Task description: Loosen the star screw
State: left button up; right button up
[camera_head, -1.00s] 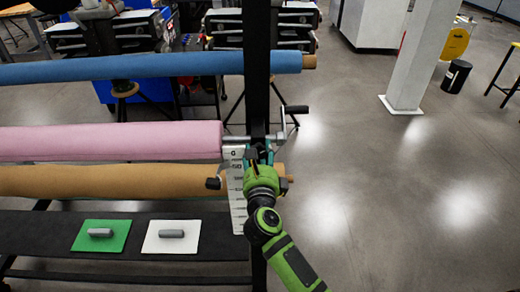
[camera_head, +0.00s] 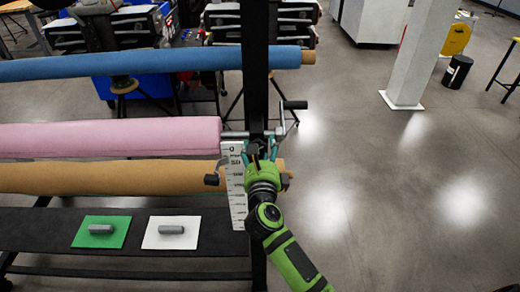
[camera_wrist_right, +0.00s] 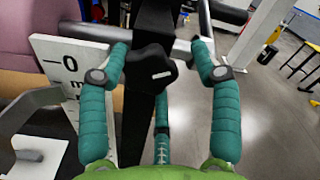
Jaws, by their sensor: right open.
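The star screw (camera_wrist_right: 151,71) is a black knob with a lobed rim and a short white mark. It sits on the dark upright post of the roll stand, beside the white scale (camera_wrist_right: 68,62) marked 0. My right gripper (camera_wrist_right: 161,52) is open, with its teal fingers on either side of the knob and visible gaps to it. In the head view, my right gripper (camera_head: 262,153) is at the post, just right of the white scale (camera_head: 232,187). There the gripper largely hides the knob. My left gripper is not in view.
A blue roll (camera_head: 150,63), a pink roll (camera_head: 110,137) and a tan roll (camera_head: 110,177) extend left from the post. A crank handle (camera_head: 294,105) projects at right. A shelf below holds a green card (camera_head: 118,240) and a white card (camera_head: 151,242). Open floor lies right.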

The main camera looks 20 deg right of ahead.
jog(key=shift+a+r, duration=0.25)
jog(key=shift+a, duration=0.15)
jog(key=shift+s+a+f, duration=0.25)
jog(key=shift+s+f, duration=0.05)
jog(key=shift+s, duration=0.2)
jog(key=shift+c, duration=0.3)
jog(key=shift+o, duration=0.9)
jog(key=v, duration=0.4)
jog(key=shift+a+r, duration=0.15)
jog(key=shift+r, duration=0.15)
jog(key=shift+w+d+f, duration=0.1)
jog(key=shift+d+f, duration=0.1)
jog(key=shift+d, duration=0.15)
jog(key=shift+c, duration=1.3)
jog(key=shift+w+d+m, duration=0.15)
jog(key=shift+w+m, duration=0.65)
jog(key=shift+m, duration=0.65)
jog(key=shift+w+d+m, duration=0.15)
jog(key=shift+w+m, duration=0.65)
jog(key=shift+m, duration=0.7)
jog(key=shift+w+d+m, duration=0.15)
jog(key=shift+w+m, duration=0.65)
jog(key=shift+m, duration=0.65)
